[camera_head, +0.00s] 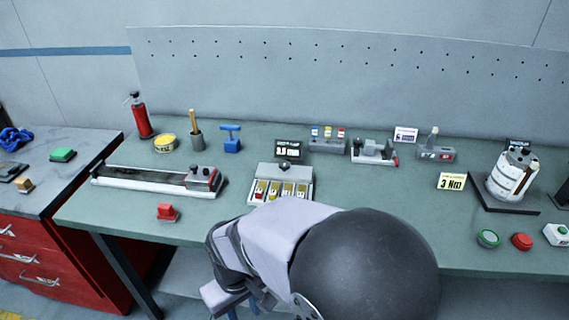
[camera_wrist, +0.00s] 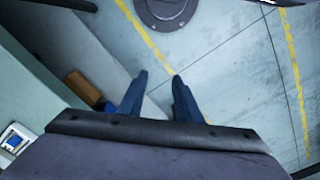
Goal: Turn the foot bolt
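My gripper (camera_wrist: 158,88) shows in the wrist view with its two blue fingers apart and nothing between them. Bare floor lies beyond the fingertips. In the head view my gripper hangs in front of the bench's front edge, largely hidden by my arm. A white label magazine (camera_head: 282,185) with several slots holding yellow and red pieces stands on the green bench (camera_head: 360,190), behind my arm. I cannot make out a foot bolt in either view; the underside of the magazine and the bench are hidden.
Yellow lines mark the floor (camera_wrist: 235,65).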

